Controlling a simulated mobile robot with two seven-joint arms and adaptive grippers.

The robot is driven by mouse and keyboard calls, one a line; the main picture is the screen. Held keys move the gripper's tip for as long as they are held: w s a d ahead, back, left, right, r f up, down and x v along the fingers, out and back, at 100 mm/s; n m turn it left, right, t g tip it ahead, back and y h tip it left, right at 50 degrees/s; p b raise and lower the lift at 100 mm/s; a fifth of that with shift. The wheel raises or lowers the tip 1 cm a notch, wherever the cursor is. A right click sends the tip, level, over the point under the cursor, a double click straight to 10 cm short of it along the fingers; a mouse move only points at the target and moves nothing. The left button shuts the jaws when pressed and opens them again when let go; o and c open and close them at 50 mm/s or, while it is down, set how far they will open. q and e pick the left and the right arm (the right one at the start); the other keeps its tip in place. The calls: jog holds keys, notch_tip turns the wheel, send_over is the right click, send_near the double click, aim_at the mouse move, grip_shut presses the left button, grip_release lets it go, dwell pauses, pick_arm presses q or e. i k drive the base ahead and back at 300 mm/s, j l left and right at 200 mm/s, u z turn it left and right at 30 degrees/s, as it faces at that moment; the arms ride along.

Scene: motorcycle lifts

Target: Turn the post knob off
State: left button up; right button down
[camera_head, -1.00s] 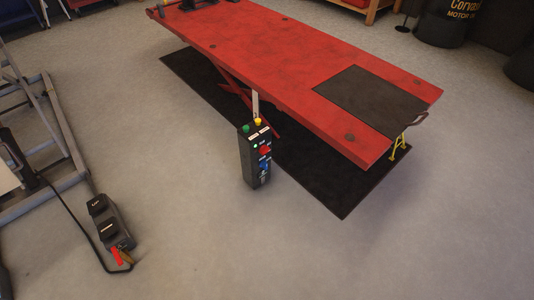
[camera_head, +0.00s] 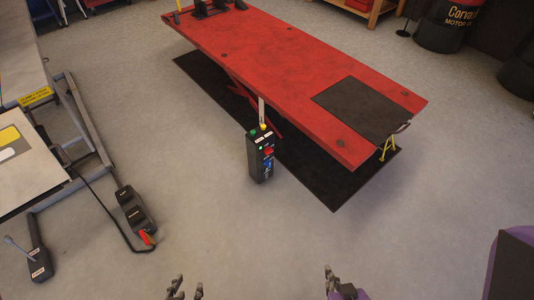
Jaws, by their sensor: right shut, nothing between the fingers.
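The black control post (camera_head: 256,166) stands upright on the floor beside the red lift table. Its front face carries a red knob (camera_head: 268,152) and a blue knob (camera_head: 268,164), with small labels too small to read. A green button (camera_head: 253,132) and a yellow button (camera_head: 263,127) sit on its top. My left gripper (camera_head: 187,291) is at the bottom edge, its fingers apart and nothing seen between them. My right gripper (camera_head: 338,286) is at the bottom edge, shut and empty. Both are well short of the post, touching nothing.
The red lift table (camera_head: 290,75) stands behind the post over a black mat (camera_head: 335,190). A foot pedal box (camera_head: 135,212) with a cable and a grey lift frame (camera_head: 92,130) are at left. A purple object (camera_head: 495,262) is at lower right. The floor before the post is clear.

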aim_at(268, 150)
jog(key=l+u, duration=0.15)
jog(key=u, duration=0.2)
jog(key=i+l+u, duration=0.1)
jog(key=u, duration=0.25)
jog(key=l+u, duration=0.6)
jog(key=l, duration=0.25)
jog(key=k+l+u, duration=0.25)
jog(key=l, duration=0.65)
jog(key=k+l+u, duration=0.1)
jog(key=l, duration=0.3)
jog(key=k+l, duration=0.1)
jog(key=l, duration=0.35)
jog(key=k+l, duration=0.1)
jog(key=l, duration=0.3)
jog(key=k+l+u, duration=0.1)
jog(key=l, duration=0.35)
jog(key=i+l, duration=0.15)
jog(key=l, duration=0.15)
jog(key=i+l, duration=0.1)
jog(key=l, duration=0.2)
